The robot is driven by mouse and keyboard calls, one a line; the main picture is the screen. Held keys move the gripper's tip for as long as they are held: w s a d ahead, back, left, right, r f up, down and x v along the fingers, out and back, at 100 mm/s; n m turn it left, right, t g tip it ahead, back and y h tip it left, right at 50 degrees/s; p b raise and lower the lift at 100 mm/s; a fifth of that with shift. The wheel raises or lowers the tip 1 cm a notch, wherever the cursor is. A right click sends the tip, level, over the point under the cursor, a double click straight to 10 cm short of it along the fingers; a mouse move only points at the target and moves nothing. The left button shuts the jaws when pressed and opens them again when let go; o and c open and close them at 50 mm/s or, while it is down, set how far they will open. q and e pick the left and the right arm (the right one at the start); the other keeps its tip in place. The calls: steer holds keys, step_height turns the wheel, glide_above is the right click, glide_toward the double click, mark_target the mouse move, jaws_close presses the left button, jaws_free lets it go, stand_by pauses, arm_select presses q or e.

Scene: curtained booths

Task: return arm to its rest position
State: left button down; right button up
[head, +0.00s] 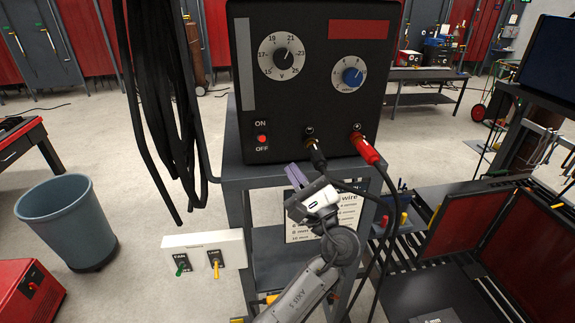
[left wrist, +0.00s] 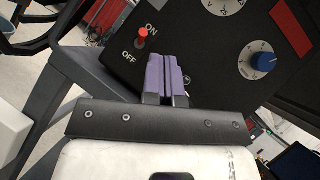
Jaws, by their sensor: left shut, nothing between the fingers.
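My left gripper (head: 297,176) is in front of the black welding machine (head: 330,110), just below its ON/OFF switch (head: 262,138). Its purple fingers are together with nothing between them; they also show in the left wrist view (left wrist: 167,78), with the red-tipped switch (left wrist: 142,42) just left of them. Whether the fingertips touch the machine's face I cannot tell. My left arm reaches up from the bottom of the head view. My right gripper is not in view.
The machine stands on a grey cart (head: 232,172). A black cable (head: 330,160) and a red-plugged cable (head: 364,148) hang close to my gripper. A white switch box (head: 203,252) is lower left, a blue-grey bin (head: 66,222) further left. A slatted table with red panels (head: 464,220) stands right.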

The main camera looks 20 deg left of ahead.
arm_select(q)
steer(key=shift+s+d, duration=0.15)
stand_by(0.3)
steer(key=s+a+f+n+g+h+p, duration=0.1)
steer(key=s+f+n+g+h, duration=0.3)
steer(key=s+f, duration=1.4)
steer(key=s+a+f+n+g+h+p, duration=0.2)
steer(key=s+f+n+g+h+p, duration=0.2)
steer(key=s+f+n+h, duration=0.6)
steer(key=s+f+h, duration=0.6)
steer(key=s+f, duration=0.2)
steer(key=s, duration=0.3)
steer(key=shift+s+n, duration=0.15)
steer(key=shift+n, duration=0.25)
